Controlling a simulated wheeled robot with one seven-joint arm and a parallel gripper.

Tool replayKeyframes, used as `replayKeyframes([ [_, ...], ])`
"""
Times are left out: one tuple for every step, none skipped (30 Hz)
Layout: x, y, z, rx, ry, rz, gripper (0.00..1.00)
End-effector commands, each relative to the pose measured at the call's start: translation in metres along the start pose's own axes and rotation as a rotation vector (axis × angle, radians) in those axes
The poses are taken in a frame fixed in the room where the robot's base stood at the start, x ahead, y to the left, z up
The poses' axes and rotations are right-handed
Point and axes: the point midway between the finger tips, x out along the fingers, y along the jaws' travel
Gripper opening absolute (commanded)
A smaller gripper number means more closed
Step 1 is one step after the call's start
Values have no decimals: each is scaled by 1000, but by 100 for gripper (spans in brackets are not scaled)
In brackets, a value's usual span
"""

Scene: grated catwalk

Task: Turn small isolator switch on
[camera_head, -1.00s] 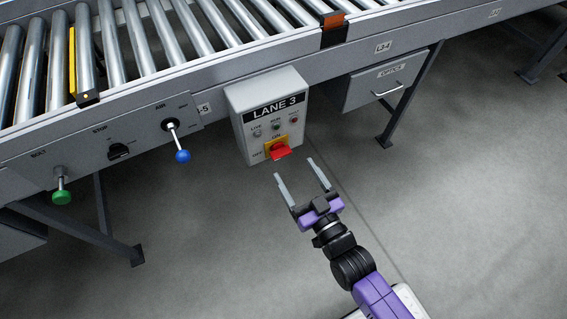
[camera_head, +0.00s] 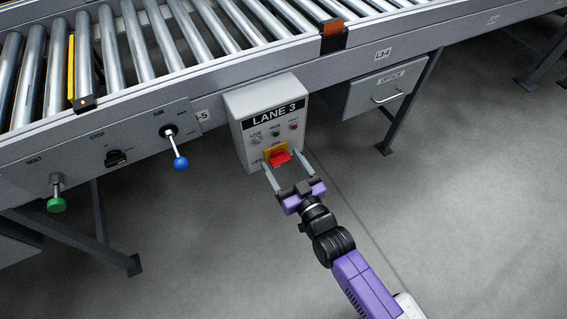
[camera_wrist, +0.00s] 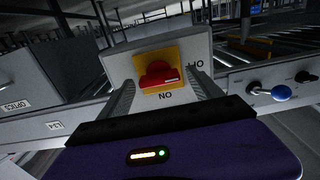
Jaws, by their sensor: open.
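The small isolator switch is a red handle (camera_head: 280,158) on a yellow plate (camera_head: 268,152), low on the grey LANE 3 box (camera_head: 236,108). In the wrist view the red handle (camera_wrist: 159,75) sits on its yellow plate (camera_wrist: 180,53) between my two fingers and appears to lie roughly crosswise to them. My gripper (camera_head: 284,168) is open, with one finger on each side of the handle. I cannot tell whether the fingertips touch the box. The ON and OFF labels are partly hidden in the head view.
A roller conveyor (camera_head: 170,45) runs above the box. To the left are a blue-knobbed lever (camera_head: 180,163), a black STOP knob (camera_head: 116,157) and a green knob (camera_head: 57,204). An OPTICS drawer (camera_head: 388,88) hangs to the right. The floor in front is clear.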

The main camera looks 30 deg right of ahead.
Motion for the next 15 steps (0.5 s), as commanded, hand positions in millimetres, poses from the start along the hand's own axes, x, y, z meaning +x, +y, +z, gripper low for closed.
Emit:
replayKeyframes([
  [0, 0, 0, 0, 0, 0, 75],
  [0, 0, 0, 0, 0, 0, 75],
  [0, 0, 0, 0, 0, 0, 73],
  [0, 0, 0, 0, 0, 0, 67],
  [0, 0, 0, 0, 0, 0, 61],
  [0, 0, 0, 0, 0, 0, 53],
  [0, 0, 0, 0, 0, 0, 47],
  [0, 0, 0, 0, 0, 0, 41],
  [0, 0, 0, 0, 0, 0, 33],
  [0, 0, 0, 0, 0, 0, 27],
  [0, 0, 0, 0, 0, 0, 22],
  [0, 0, 0, 0, 0, 0, 14],
  [0, 0, 0, 0, 0, 0, 12],
  [0, 0, 0, 0, 0, 0, 12],
  [0, 0, 0, 1, 0, 0, 12],
])
